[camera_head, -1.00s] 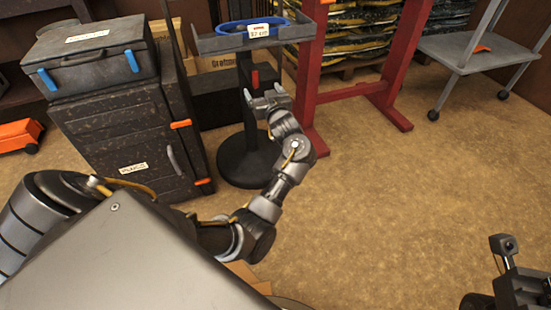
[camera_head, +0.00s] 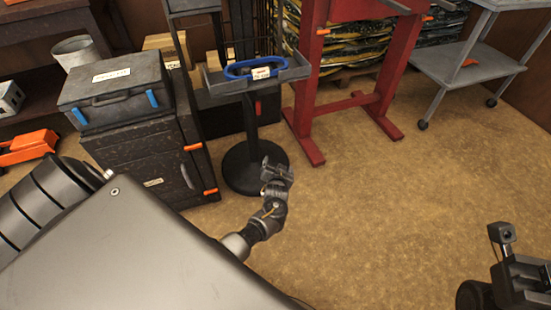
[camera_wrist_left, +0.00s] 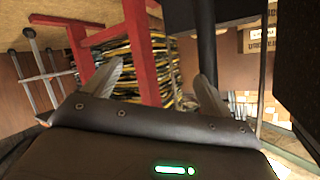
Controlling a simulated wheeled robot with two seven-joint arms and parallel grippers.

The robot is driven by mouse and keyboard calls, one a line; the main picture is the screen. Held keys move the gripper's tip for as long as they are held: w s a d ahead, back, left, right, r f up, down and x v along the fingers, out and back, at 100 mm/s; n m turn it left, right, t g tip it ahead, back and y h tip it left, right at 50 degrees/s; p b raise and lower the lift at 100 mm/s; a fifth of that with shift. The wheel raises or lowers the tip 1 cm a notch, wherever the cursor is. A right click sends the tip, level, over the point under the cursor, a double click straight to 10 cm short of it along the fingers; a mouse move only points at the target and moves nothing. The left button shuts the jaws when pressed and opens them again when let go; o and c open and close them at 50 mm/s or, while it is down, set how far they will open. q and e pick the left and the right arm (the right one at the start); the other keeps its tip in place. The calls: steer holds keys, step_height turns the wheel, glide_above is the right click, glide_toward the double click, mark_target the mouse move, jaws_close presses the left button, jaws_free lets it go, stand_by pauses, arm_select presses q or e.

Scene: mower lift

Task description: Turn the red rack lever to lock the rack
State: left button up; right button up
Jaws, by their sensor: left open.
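A small red piece (camera_head: 258,107), which may be the red lever, shows on the front of the black pedestal stand just under its tray (camera_head: 290,74). It is too small to tell how it is turned. My left gripper (camera_head: 276,166) is in front of the stand's round base (camera_head: 240,180), lower in the picture than the red piece and apart from it. Its two fingers are spread and empty, as the left wrist view also shows (camera_wrist_left: 158,92). In that view a dark post (camera_wrist_left: 207,45) stands behind the right finger; I cannot make out the lever there.
A dark cabinet (camera_head: 140,165) with a black case (camera_head: 117,85) on top stands left of the pedestal. A red frame (camera_head: 303,110) stands to its right, before a stack of filled bags (camera_head: 350,45). A grey cart (camera_head: 450,65) is at far right. The floor at centre right is clear.

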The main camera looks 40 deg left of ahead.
arm_select(q)
steer(key=shift+m+g+h, duration=0.5)
steer(key=shift+m+h, duration=0.1)
steer(key=shift+h, duration=0.1)
steer(key=s+f, duration=0.1)
steer(key=s+d+f+p, duration=0.1)
steer(key=s, duration=0.1)
steer(key=s+f+p, duration=0.1)
steer(key=shift+s+d+f, duration=0.2)
steer(key=shift+d+f, duration=0.1)
steer(key=shift+d, duration=0.05)
